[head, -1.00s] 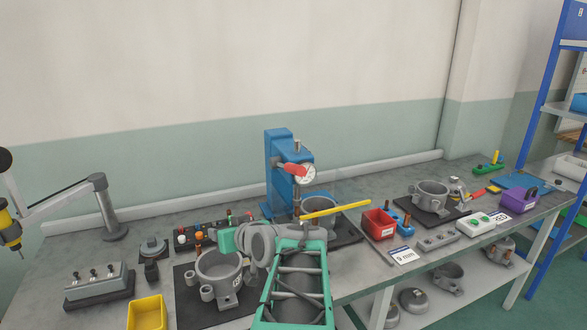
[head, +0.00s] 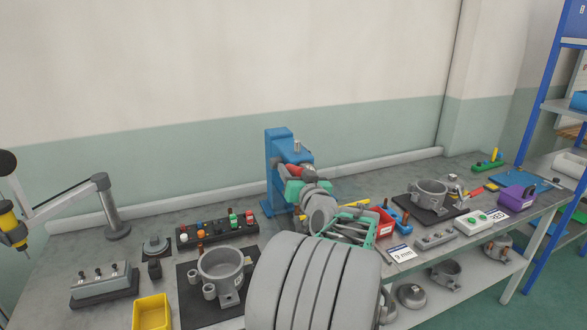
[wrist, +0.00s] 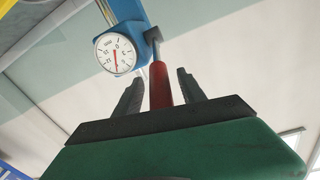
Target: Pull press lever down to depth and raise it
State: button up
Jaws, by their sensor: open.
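The blue press (head: 277,160) stands at the back of the bench; its dial and most of its front are hidden by my arm in the head view. In the wrist view the press (wrist: 123,10) shows with its white round dial (wrist: 115,53). The red grip of the press lever (wrist: 159,88) stands between the two dark fingers of my gripper (wrist: 160,74). The fingers are open, with a visible gap on each side of the grip. In the head view the green gripper body (head: 294,191) is close in front of the press.
A grey housing (head: 222,265) on a dark mat and a button panel (head: 218,229) are left of my arm. A red bin (head: 385,222) and a second housing (head: 430,190) are to the right. A yellow bin (head: 152,312) is at the front left.

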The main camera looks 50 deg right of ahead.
jog(key=shift+c, duration=0.5)
grip_shut()
jog(key=shift+a, duration=0.1)
dwell(0.8)
